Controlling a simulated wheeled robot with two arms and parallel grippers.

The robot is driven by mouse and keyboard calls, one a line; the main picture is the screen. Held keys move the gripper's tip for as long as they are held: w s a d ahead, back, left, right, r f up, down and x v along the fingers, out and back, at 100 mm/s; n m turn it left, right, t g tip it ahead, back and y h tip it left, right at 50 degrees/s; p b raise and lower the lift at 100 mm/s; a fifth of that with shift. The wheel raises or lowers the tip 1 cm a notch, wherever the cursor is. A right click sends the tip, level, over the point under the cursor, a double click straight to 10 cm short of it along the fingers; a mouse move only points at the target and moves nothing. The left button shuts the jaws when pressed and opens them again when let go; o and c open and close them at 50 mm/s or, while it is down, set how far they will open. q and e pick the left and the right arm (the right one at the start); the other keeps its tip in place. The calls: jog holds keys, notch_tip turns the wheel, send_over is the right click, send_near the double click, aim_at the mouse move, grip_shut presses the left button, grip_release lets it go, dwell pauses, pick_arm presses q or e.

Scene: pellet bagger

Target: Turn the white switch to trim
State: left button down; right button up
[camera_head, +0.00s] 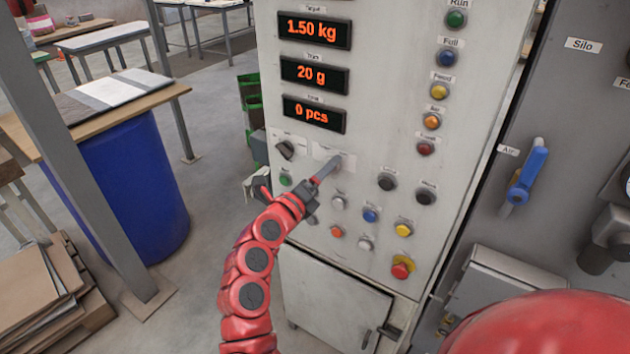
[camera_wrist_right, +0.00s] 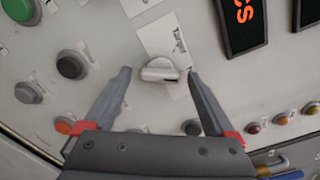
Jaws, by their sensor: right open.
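The white switch (camera_wrist_right: 158,69) is a small white knob on a pale label plate, seen in the right wrist view. In the head view the plate (camera_head: 348,171) shows below the lowest display, and my fingers hide the knob. My right gripper (camera_head: 326,170) reaches up to the panel there. In the wrist view its two fingers (camera_wrist_right: 159,76) stand apart, one on each side of the knob, with gaps visible. The lettering on the plate is too small to read. My left gripper is not in view.
Three red-lettered displays (camera_head: 314,74) sit above the plate. A black rotary switch (camera_head: 285,149) and a green button (camera_head: 285,180) are to its left. Black knobs (camera_head: 387,182) and several coloured buttons surround it. A blue valve handle (camera_head: 528,175) is at right, a blue barrel (camera_head: 130,185) at left.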

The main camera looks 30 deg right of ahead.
jog(key=b+v, duration=0.3)
jog(key=v, duration=1.4)
jog(key=shift+s, duration=0.15)
